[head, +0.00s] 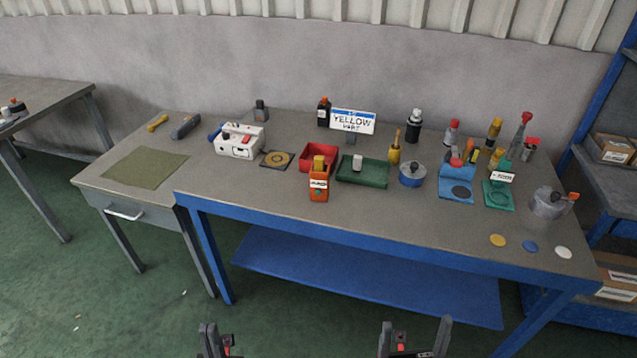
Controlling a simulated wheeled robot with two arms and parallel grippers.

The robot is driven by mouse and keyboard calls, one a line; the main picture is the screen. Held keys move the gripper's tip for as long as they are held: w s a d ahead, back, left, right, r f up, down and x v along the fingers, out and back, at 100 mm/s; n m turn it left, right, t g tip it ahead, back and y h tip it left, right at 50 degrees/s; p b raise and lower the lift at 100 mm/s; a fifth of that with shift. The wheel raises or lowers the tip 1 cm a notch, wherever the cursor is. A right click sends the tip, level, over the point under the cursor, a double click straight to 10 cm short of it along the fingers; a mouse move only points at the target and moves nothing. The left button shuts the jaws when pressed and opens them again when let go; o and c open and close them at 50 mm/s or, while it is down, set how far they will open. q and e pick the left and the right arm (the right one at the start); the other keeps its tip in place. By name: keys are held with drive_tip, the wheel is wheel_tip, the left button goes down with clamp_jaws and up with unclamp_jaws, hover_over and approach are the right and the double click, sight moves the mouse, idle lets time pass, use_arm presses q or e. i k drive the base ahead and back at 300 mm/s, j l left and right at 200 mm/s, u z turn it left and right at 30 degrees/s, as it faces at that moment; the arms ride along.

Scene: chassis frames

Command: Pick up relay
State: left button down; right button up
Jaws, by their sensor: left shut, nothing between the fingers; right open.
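I cannot tell for sure which item is the relay; no label reading "relay" is legible. Candidates on the workbench (400,212) are an orange box with a yellow top and white label (319,187), standing in front of the red tray (306,152), and a small pale block (357,162) in the green tray (376,181). My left gripper (217,340) is shut and empty at the bottom edge, low in front of the bench. My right gripper (415,338) is open and empty, also at the bottom edge, apart from every object.
A green mat (146,167) lies at left. A metal pot (548,203) stands at right. The front middle is clear.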

sight(318, 161)
drive_tip(key=i+l, duration=0.1)
drive_tip(key=i, duration=0.75)
